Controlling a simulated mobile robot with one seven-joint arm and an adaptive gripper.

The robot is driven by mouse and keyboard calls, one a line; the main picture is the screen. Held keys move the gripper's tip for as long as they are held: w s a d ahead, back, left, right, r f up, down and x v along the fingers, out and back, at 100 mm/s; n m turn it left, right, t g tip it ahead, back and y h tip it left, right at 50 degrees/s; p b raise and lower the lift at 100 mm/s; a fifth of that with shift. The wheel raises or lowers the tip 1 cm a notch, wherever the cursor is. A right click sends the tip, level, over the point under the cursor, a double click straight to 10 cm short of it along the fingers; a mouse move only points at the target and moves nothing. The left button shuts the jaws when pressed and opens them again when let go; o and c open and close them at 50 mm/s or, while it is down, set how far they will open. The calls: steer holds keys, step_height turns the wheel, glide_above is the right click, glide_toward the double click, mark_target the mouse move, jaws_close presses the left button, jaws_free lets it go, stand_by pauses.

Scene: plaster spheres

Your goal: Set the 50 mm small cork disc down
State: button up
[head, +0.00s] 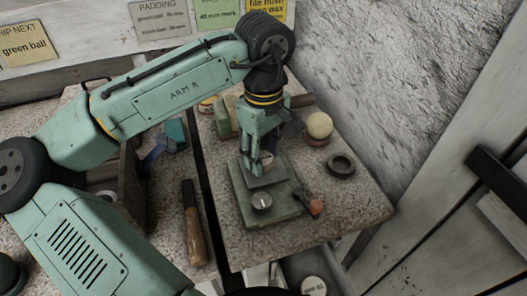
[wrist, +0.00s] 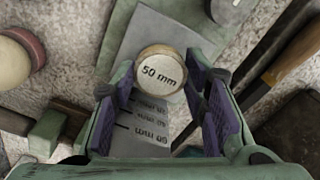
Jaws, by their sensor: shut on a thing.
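The small cork disc (wrist: 161,72), its pale top marked "50 mm", sits between the two purple-padded fingers of my gripper (wrist: 163,88) in the wrist view. My gripper is shut on it. In the head view my gripper (head: 263,155) points down over a grey metal plate (head: 268,180) on a green base (head: 279,212). The disc (head: 267,158) shows only as a small tan patch between the fingers there. I cannot tell whether it touches the plate. A grey strip with printed "50 mm" marks (wrist: 150,128) lies below the fingers in the wrist view.
A round grey knob (head: 262,203) and a red-ended handle (head: 315,206) are on the base's near side. Right of it are a dark ring (head: 341,166) and a cream ball (head: 319,125) on a reddish support. A wooden-handled tool (head: 195,235) lies left, across a dark gap.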

steer(key=shift+f+b, duration=0.35)
steer(key=shift+f, duration=0.3)
steer(key=o, duration=0.8)
steer(key=shift+r, duration=0.1)
steer(key=shift+r+p, duration=1.65)
steer(key=shift+r, duration=0.25)
